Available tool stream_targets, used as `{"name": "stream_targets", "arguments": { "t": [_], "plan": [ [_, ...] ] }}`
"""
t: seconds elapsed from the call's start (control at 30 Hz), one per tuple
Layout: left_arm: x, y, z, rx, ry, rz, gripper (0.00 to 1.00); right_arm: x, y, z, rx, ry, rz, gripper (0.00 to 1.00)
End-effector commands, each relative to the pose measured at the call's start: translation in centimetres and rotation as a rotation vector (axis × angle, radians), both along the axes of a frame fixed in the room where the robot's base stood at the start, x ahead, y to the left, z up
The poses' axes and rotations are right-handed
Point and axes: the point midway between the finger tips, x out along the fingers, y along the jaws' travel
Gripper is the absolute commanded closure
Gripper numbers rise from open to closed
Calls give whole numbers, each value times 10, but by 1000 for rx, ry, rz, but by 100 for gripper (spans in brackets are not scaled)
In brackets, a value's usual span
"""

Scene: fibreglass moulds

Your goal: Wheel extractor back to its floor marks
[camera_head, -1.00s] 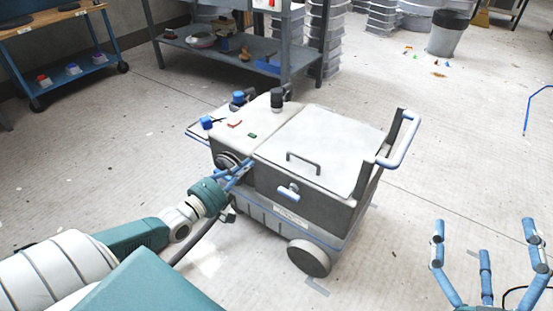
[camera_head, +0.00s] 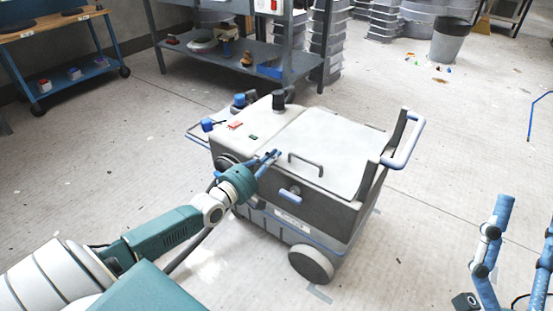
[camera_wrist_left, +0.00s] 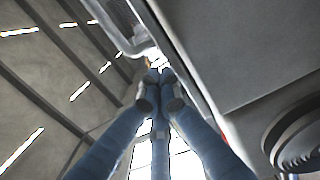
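The extractor (camera_head: 330,150) is a pale grey wheeled cart with a darker body, standing upright on the floor mid-view. Its blue-grey push handle (camera_head: 405,145) is at the right end. A short grey tape-like mark (camera_head: 319,295) lies on the floor just in front of its near wheel (camera_head: 311,263). My left gripper (camera_head: 275,155) is at the extractor's near side, by the top edge, left of the small lid handle (camera_head: 306,164); contact is unclear. In the left wrist view its fingertips (camera_wrist_left: 157,76) come together with nothing visible between them. My right gripper (camera_head: 515,250) is open and empty at the right edge.
A metal shelf unit (camera_head: 235,55) stands behind the extractor, with stacked grey trays (camera_head: 328,45) beside it. A blue-framed cart (camera_head: 75,75) is at the back left and a bin (camera_head: 449,40) at the back right. The floor right of the extractor is mostly clear.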

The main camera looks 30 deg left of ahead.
Motion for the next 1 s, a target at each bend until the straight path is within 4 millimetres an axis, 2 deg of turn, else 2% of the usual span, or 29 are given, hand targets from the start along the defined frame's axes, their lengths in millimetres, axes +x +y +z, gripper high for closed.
{"name": "stream_targets", "arguments": {
  "t": [0.17,0.67,0.87,1.0],
  "plan": [
    [2,-11,1,1,-1,1,100,1,0,0,-2,4,-1,0],
    [2,-14,1,1,-1,0,100,4,1,-1,-6,22,-1,0],
    [2,-28,3,-1,-1,0,100,34,5,-28,-59,195,-13,0],
    [1,-46,5,-4,-2,-2,100,61,8,-65,-117,399,-22,0]
  ]
}}
